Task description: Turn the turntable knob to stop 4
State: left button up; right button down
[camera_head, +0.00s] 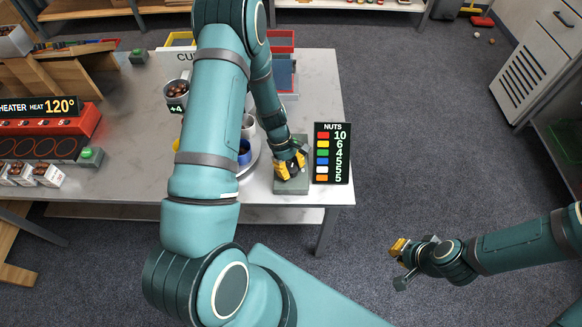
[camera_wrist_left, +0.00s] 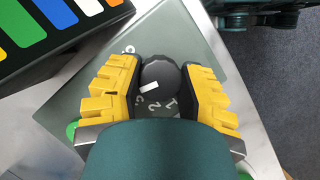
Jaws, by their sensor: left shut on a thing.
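The dark round turntable knob (camera_wrist_left: 160,72) sits on a grey plate (camera_wrist_left: 215,50) in the left wrist view. My left gripper (camera_wrist_left: 158,82) is shut on it, with a yellow finger on each side. The knob's white mark points to the lower left. Printed digits around the knob are partly covered; a 2 and a 1 show below it. In the head view, my left gripper (camera_head: 290,167) is over the grey knob box (camera_head: 292,187). The round turntable (camera_head: 250,165) is mostly hidden behind my left arm. My right gripper (camera_head: 400,264) is open and empty, away from the table.
A NUTS sign (camera_head: 332,153) stands just right of the knob box, close to my left gripper. Cups, including a blue one (camera_head: 244,153), stand on the turntable. A red heater (camera_head: 45,135) and small nut boxes (camera_head: 47,175) are at the left.

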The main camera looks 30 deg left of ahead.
pick_arm(q)
jog(key=shift+s+d+f, duration=0.1)
jog(key=shift+s+d, duration=0.05)
jog(key=shift+d, duration=0.05)
jog(key=o, duration=1.2)
jog(key=shift+a, duration=0.1)
jog(key=shift+w+a+r, duration=0.2)
jog(key=shift+a+r, duration=0.05)
jog(key=shift+r, duration=0.3)
jog(key=v, duration=1.1)
